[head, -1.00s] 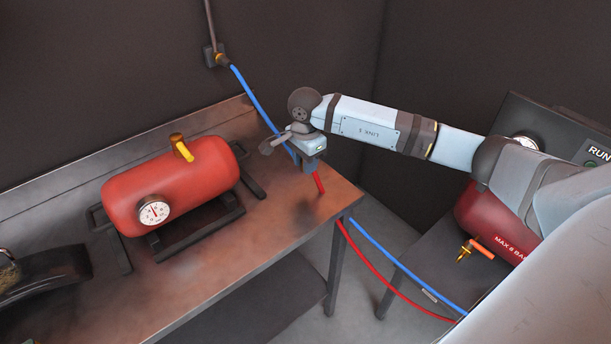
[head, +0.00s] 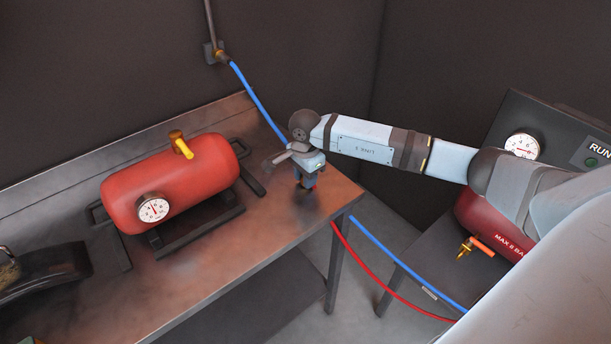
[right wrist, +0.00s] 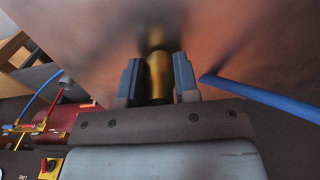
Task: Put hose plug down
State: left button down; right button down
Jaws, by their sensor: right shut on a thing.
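My right gripper (head: 307,184) is low over the right end of the metal bench (head: 240,235). In the right wrist view its two fingers (right wrist: 158,82) are shut on the brass hose plug (right wrist: 158,78), whose tip points toward the bench top. In the head view the plug is mostly hidden by the gripper. Red hose (head: 375,268) hangs below the bench edge. I cannot tell whether the plug touches the bench. My left gripper is not in view.
A red tank with a gauge (head: 165,190) stands on the bench to the left. A blue hose (head: 258,100) runs from the wall fitting (head: 217,55) down behind the gripper. A red compressor (head: 480,222) stands at the right. The bench front is clear.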

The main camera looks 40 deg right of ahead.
jog(key=shift+f, duration=0.25)
jog(key=c, duration=0.8)
grip_release()
jog(key=shift+c, duration=0.2)
jog(key=shift+r, duration=0.25)
notch_tip(320, 180, up, 13)
jog(key=shift+f, duration=0.1)
